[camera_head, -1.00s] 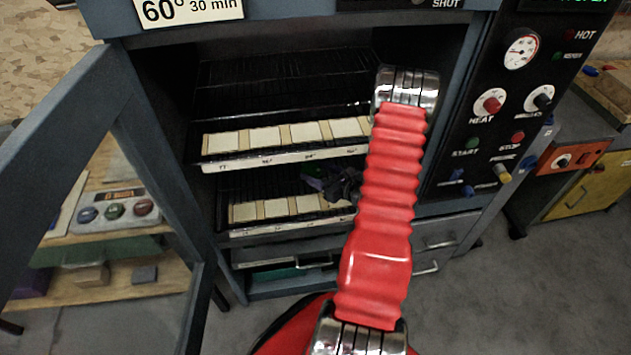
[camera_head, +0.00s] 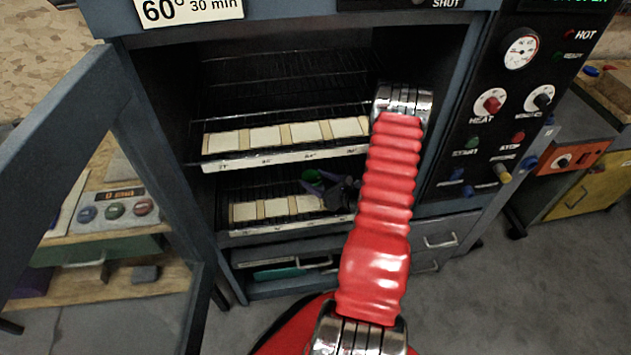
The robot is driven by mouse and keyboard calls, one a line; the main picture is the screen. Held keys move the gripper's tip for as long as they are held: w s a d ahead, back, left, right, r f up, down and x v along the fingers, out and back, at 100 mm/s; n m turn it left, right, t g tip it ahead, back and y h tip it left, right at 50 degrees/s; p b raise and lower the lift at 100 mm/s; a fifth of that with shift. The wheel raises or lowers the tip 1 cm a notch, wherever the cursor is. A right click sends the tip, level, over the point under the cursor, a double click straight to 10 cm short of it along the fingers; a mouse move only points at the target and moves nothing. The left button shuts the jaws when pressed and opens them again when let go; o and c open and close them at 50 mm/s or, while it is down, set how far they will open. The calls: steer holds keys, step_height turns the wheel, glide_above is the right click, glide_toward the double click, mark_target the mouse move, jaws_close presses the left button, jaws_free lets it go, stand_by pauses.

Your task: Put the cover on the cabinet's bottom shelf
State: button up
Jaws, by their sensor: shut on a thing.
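The blue-grey cabinet (camera_head: 455,95) stands open in front of me. Its bottom shelf (camera_head: 275,231) is a wire rack with a pale front strip and a row of cream tiles. My gripper (camera_head: 319,184) is inside the cabinet, above the right part of the bottom shelf and below the shelf above. My red arm hides the right end of the shelves. I cannot tell whether the cover touches the shelf.
The upper shelf (camera_head: 285,157) holds more cream tiles close above my gripper. The cabinet door (camera_head: 60,130) hangs open at the left. A control panel (camera_head: 500,100) is at the right. A compartment below holds a teal thing (camera_head: 280,273). The bottom shelf's left tiles look bare.

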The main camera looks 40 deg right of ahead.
steer(key=o, duration=1.3)
steer(key=shift+o, duration=0.2)
steer(key=v, duration=1)
steer(key=shift+s+d+r, duration=0.15)
steer(key=shift+s, duration=0.2)
steer(key=shift+s+r, duration=0.2)
steer(key=shift+s, duration=0.4)
